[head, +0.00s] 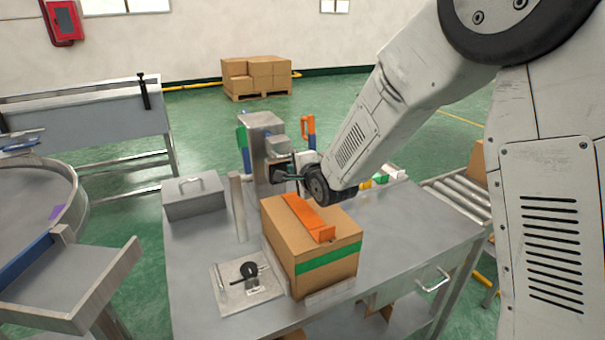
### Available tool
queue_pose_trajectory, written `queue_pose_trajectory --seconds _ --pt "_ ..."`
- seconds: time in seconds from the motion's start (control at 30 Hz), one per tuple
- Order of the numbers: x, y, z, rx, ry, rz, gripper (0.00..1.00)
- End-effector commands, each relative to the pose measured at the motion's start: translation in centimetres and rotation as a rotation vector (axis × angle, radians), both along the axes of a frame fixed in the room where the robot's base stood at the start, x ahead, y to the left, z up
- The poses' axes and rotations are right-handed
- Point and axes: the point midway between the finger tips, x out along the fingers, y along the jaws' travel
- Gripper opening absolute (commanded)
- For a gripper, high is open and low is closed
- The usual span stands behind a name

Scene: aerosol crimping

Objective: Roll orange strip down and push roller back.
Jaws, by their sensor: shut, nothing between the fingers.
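A cardboard box (283,237) stands on the grey metal table (392,247), with a green band (325,263) around its side. The orange strip (304,215) lies along the box top, and its near end bends down a little at the front edge. A small black round part (249,269), possibly the roller, sits on a flat plate (227,300) left of the box. My gripper (280,178) is above and behind the far end of the box, near a grey machine (264,135). It looks shut and empty. Its fingertips are small and partly lost against the machine.
A grey lidded case (195,197) and an upright post (238,208) stand on the table's left. Bottles and an orange-handled item (309,128) are behind. A roller conveyor (452,204) is at the right. The table's front right is clear.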

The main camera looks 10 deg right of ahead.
Motion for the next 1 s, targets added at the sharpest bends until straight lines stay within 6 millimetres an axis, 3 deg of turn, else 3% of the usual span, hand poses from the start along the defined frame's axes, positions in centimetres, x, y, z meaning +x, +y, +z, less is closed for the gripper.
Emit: queue_pose_trajectory --seconds 0.2,0.67,1.0 --pt "2.5 0.8 0.1 -0.001 -0.001 0.0 0.0" --pt "3.0 1.0 0.1 -0.001 0.0 0.0 0.0" --pt "6.3 2.1 0.2 0.0 -0.003 0.0 0.0"
